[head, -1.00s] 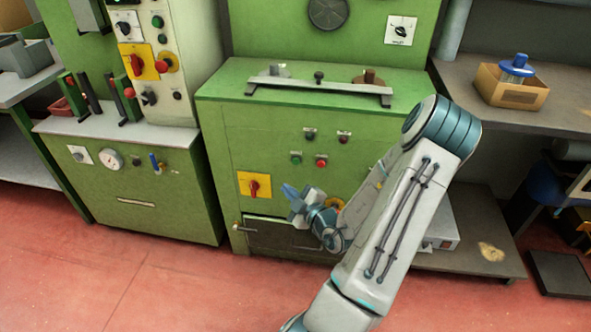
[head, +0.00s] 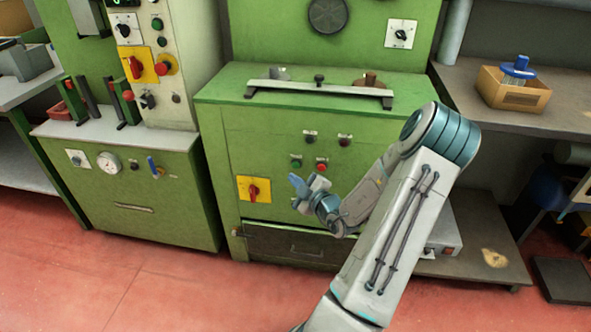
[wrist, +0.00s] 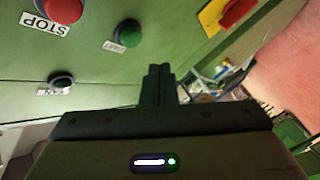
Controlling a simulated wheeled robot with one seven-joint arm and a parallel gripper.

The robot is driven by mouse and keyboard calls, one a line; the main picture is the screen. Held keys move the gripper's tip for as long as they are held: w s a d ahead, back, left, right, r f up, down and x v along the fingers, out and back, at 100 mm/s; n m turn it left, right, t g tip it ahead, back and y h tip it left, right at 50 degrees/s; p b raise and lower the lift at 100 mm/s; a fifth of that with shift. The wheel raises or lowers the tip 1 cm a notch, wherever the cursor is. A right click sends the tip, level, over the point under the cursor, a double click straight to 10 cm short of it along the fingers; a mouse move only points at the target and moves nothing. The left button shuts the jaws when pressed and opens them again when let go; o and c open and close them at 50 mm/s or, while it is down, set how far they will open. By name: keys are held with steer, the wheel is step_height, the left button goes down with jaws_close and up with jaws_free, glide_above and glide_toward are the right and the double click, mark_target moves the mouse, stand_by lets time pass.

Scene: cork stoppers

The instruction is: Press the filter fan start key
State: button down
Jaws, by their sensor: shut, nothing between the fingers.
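The wrist view, turned over, shows the green button (wrist: 128,33), the red one (wrist: 62,9) and the dark one (wrist: 61,81). The dark one's small label is hard to read, so I cannot tell which key is the fan's. My gripper (head: 297,183) is shut and empty, just below the green button in the picture. Its fingers (wrist: 159,72) appear apart from the buttons.
A yellow plate with a red rotary switch (head: 254,188) is left of my gripper. A dark drawer (head: 291,244) is below. A metal bar (head: 319,88) lies along the cabinet top. A shelf with a cardboard box (head: 513,92) is at right. Red floor (head: 140,275) is open in front.

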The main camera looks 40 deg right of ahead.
mark_target(296, 165)
steer(key=shift+w+d+p, duration=0.45)
steer(key=shift+w+d, duration=0.35)
steer(key=shift+d, duration=0.1)
stand_by(1.5)
steer(key=shift+w+d+p, duration=0.3)
steer(key=shift+p, duration=0.35)
steer(key=shift+w+d+p, duration=0.25)
steer(key=shift+d+p, duration=0.05)
steer(key=shift+d, duration=0.05)
stand_by(0.4)
stand_by(0.4)
steer(key=shift+s+a+p, duration=0.55)
steer(key=shift+a+p, duration=0.05)
steer(key=shift+a, duration=0.05)
